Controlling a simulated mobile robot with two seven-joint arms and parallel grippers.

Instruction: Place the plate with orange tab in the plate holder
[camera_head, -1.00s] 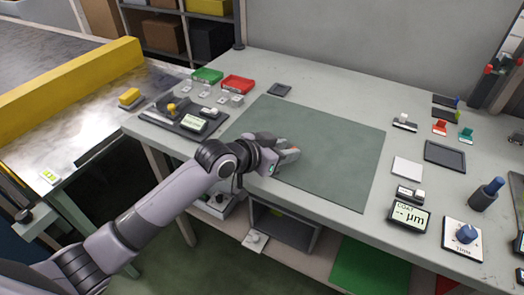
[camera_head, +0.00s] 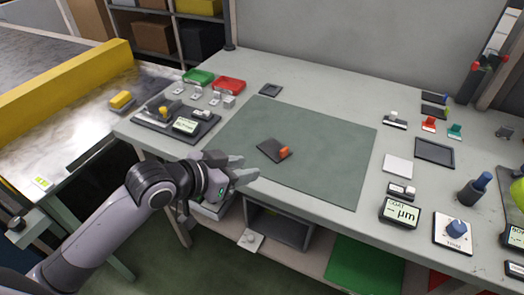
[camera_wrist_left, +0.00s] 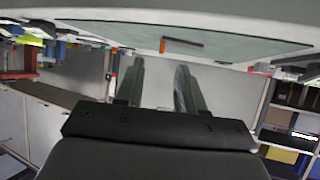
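A dark flat plate (camera_head: 268,149) with an orange tab (camera_head: 284,152) lies on the green mat (camera_head: 325,165), left of its middle. The plate also shows edge-on in the left wrist view (camera_wrist_left: 185,42), beyond the fingertips. My left gripper (camera_head: 246,168) is at the mat's front left edge, nearer the camera than the plate and apart from it. Its two fingers are spread with nothing between them, as the left wrist view (camera_wrist_left: 160,64) also shows. I cannot tell which item is the plate holder.
Dark trays lie at the back (camera_head: 270,90) and right (camera_head: 435,152). Plates with red (camera_head: 429,124) and teal (camera_head: 455,131) tabs stand at right. A gauge (camera_head: 400,212) and a knob box (camera_head: 455,230) sit front right. Green and red bins (camera_head: 230,85) are at back left. Most of the mat is clear.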

